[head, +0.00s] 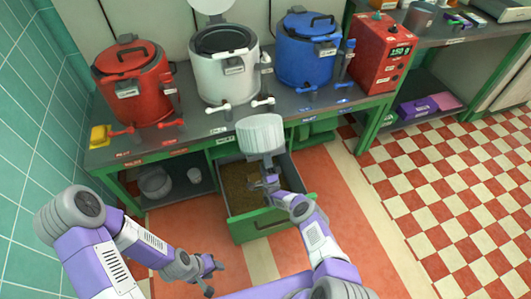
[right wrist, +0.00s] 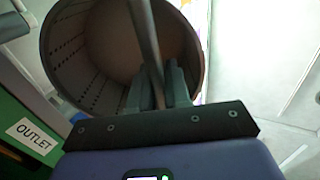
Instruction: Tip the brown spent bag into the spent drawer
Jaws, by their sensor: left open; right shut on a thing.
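The spent drawer (head: 273,218) is pulled out under the bench, with loose brown matter inside. My right gripper (head: 268,176) is over it, shut on the bar handle of a pale cylindrical basket (head: 260,134). The right wrist view shows the fingers (right wrist: 160,88) around the bar and the basket's perforated wall (right wrist: 70,60). A plain brown surface (right wrist: 125,40) fills the basket's far end; I cannot tell whether it is the spent bag or the basket's bottom. No separate brown bag shows elsewhere. My left gripper (head: 214,278) is open and empty, low at the front.
On the bench stand a red kettle (head: 135,88), a white kettle (head: 226,68) with its lid raised, and a blue kettle (head: 307,55). A red box with a display (head: 381,55) stands right of them. The checkered floor (head: 450,190) at right is clear.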

